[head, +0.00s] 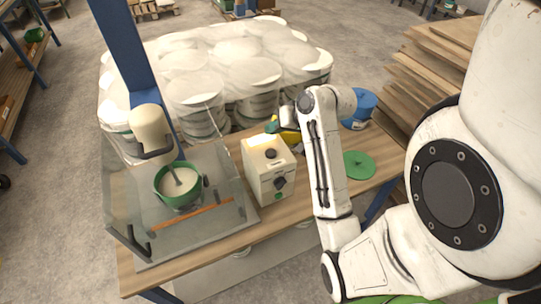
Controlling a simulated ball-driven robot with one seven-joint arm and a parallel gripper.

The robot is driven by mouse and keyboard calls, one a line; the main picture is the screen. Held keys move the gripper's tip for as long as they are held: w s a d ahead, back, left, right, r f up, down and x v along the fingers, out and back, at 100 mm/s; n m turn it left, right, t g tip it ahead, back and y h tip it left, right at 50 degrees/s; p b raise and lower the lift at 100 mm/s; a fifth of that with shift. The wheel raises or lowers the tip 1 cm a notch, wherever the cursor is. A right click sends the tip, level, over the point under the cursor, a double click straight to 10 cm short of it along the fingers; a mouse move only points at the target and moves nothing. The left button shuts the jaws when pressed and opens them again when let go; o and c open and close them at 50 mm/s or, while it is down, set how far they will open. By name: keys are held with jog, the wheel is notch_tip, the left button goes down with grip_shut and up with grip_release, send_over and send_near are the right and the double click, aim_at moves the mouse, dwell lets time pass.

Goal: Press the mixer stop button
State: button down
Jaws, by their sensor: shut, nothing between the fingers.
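The mixer has a cream motor head (149,126) with a shaft reaching into a green bowl (161,184) of white liquid. It stands behind clear guard panels on the left of the bench. A cream control box (258,182) stands right of the mixer. It has a dark round button (271,153) on top and a dark knob (280,183) on its front face. What I take for the end of my gripper (287,116) shows small behind and right of the box, beside my forearm. It is shut and apart from the button; its fingertips are not clear.
A green-and-yellow object (289,135) lies behind the box, partly hidden by my arm. A green disc (359,164) and a blue tub (361,108) are to the right. Wrapped buckets (255,75) stand behind the bench (285,215). A blue post (122,50) rises behind the mixer.

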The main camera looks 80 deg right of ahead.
aim_at(274, 153)
notch_tip(274, 153, down, 4)
jog(key=b, duration=0.3)
jog(key=shift+r, duration=0.2)
jog(key=shift+f+b, duration=0.6)
jog(key=shift+f, duration=0.7)
dwell(0.7)
jog(key=shift+f, duration=0.75)
dwell(0.6)
dwell(0.4)
jog(key=shift+r+p, duration=0.9)
jog(key=shift+p, duration=0.2)
